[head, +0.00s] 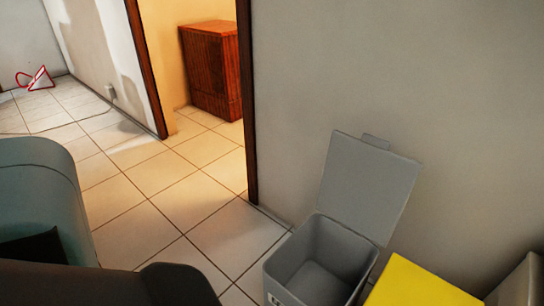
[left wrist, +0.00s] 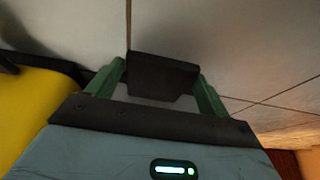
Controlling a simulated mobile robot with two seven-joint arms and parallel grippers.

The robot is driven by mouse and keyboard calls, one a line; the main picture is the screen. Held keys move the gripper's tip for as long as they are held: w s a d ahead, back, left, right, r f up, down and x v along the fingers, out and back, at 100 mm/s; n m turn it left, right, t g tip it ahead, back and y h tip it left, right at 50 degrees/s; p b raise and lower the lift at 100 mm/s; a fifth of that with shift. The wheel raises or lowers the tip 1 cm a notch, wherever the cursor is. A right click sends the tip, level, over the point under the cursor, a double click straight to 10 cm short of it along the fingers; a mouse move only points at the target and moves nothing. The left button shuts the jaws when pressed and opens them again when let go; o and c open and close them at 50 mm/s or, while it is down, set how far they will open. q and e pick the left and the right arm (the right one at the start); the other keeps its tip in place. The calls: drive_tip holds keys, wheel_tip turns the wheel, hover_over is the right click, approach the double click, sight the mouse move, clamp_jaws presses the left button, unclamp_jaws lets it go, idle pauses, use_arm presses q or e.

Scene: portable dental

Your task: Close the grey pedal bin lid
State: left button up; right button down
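The grey pedal bin (head: 278,272) stands on the floor against the wall, at the lower right of the head view. Its grey lid (head: 368,185) is open, standing up and leaning back towards the wall. The part of the inside that shows looks empty. The bin's lower part is cut off by the frame. My left gripper (left wrist: 163,75) shows in the left wrist view, its green fingers angled in to dark tips that look closed together with nothing seen between them. The grey bin cannot be made out in that view. My right gripper is not in view.
A yellow-topped object (head: 415,285) stands close to the right of the bin; yellow also shows in the left wrist view (left wrist: 28,110). A beige object (head: 522,283) is at the right edge. Tiled floor (head: 190,210) is clear left of the bin, beside a doorway with a wooden cabinet (head: 212,70).

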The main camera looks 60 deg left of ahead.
use_arm(q)
drive_tip(key=shift+o, duration=1.3)
drive_tip(key=shift+w, duration=0.1)
drive_tip(key=shift+r, duration=0.15)
drive_tip(key=shift+r+p, duration=0.3)
drive_tip(key=shift+r, duration=0.05)
drive_tip(key=p+v, duration=0.4)
drive_tip(key=v, duration=0.3)
drive_tip(key=shift+f, duration=0.1)
